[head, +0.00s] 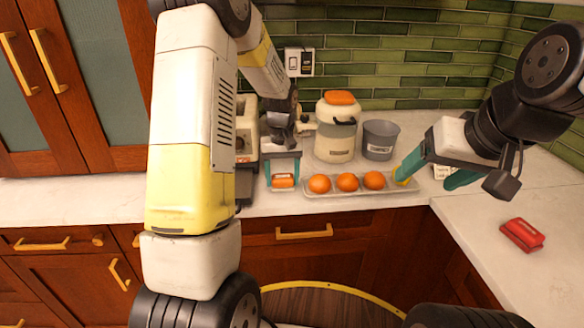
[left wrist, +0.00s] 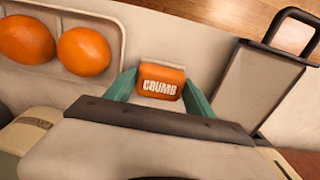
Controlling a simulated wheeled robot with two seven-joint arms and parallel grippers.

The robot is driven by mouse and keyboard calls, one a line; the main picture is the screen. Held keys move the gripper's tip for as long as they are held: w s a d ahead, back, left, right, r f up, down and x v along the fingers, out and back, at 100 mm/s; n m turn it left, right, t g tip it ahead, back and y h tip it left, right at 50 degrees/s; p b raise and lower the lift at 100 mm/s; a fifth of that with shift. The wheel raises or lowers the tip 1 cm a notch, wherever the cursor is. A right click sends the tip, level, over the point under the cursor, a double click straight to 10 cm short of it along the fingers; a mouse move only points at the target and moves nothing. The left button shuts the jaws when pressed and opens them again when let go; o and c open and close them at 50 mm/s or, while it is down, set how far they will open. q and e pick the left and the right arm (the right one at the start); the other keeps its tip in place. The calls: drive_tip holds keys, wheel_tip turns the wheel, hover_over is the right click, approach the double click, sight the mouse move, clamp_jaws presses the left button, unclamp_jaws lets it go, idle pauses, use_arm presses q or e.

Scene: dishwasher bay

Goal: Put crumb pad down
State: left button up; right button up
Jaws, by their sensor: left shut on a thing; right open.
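The crumb pad (left wrist: 161,81) is a small orange block with "CRUMB" in white letters. My left gripper (left wrist: 163,88) is shut on it, with a green finger on each side. In the head view the pad (head: 283,181) shows between the fingers of my left gripper (head: 283,177), over the counter just left of the tray of oranges. I cannot tell whether the pad touches the counter. My right gripper (head: 426,182) is open, its green fingers apart at the right end of the tray, with nothing seen between them.
A pale tray (head: 325,191) holds three oranges (head: 347,182). Behind it stand a cream jar (head: 335,130) with an orange top and a grey pot (head: 379,140). A red object (head: 522,235) lies on the right counter. Bare counter (head: 480,212) lies left of it.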

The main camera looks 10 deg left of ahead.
sight(282, 176)
use_arm(q)
drive_tip(key=shift+f, duration=0.1)
drive_tip(key=o, duration=1.2)
wheel_tip(282, 176, up, 12)
drive_tip(key=s+r+m+t+h, duration=0.1)
drive_tip(key=s+r+t, duration=0.2)
drive_tip(key=s+r, duration=0.65)
drive_tip(key=s+m+t, duration=0.1)
drive_tip(key=s, duration=0.4)
drive_tip(key=s+d+m+t, duration=0.1)
drive_tip(key=s, duration=0.4)
drive_tip(key=s+d+t+h, duration=0.1)
drive_tip(key=s, duration=0.3)
drive_tip(key=shift+s+d+r+m, duration=0.1)
drive_tip(key=shift+s+r+m, duration=0.15)
drive_tip(key=shift+s+m, duration=0.15)
